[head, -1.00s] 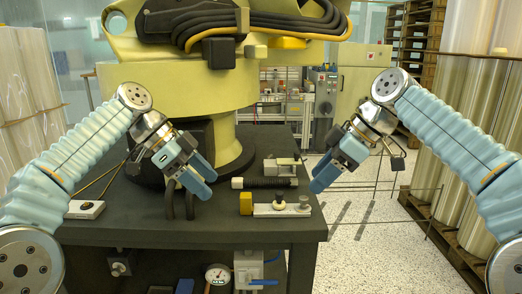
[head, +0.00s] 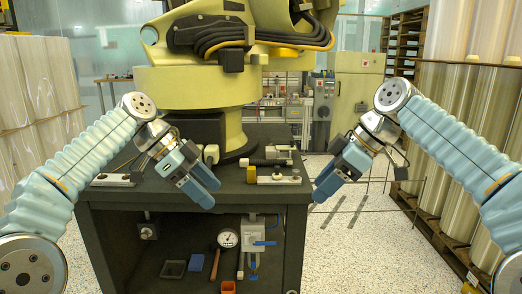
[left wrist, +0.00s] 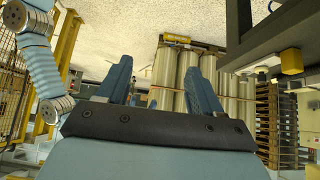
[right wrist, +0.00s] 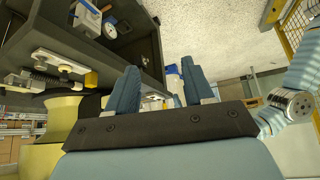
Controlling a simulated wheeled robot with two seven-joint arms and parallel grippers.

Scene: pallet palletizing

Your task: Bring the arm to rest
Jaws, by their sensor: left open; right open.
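My left gripper (head: 205,190) is open and empty, in front of the left part of the dark workbench (head: 110,203) in the head view. Its two blue fingers stand apart with nothing between them in the left wrist view (left wrist: 158,85). My right gripper (head: 325,180) is open and empty, just off the bench's right edge in the head view. Its blue fingers also stand apart in the right wrist view (right wrist: 158,88). Both arms are bent inward with the fingers pointing down and forward. Neither gripper visibly holds anything.
A large yellow robot arm (head: 190,95) stands on the bench. Metal fixtures (head: 278,179) lie on the bench top; a gauge (head: 228,238) and tools sit on the shelf below. Wrapped rolls on pallets (head: 455,140) stand at right, more rolls at left.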

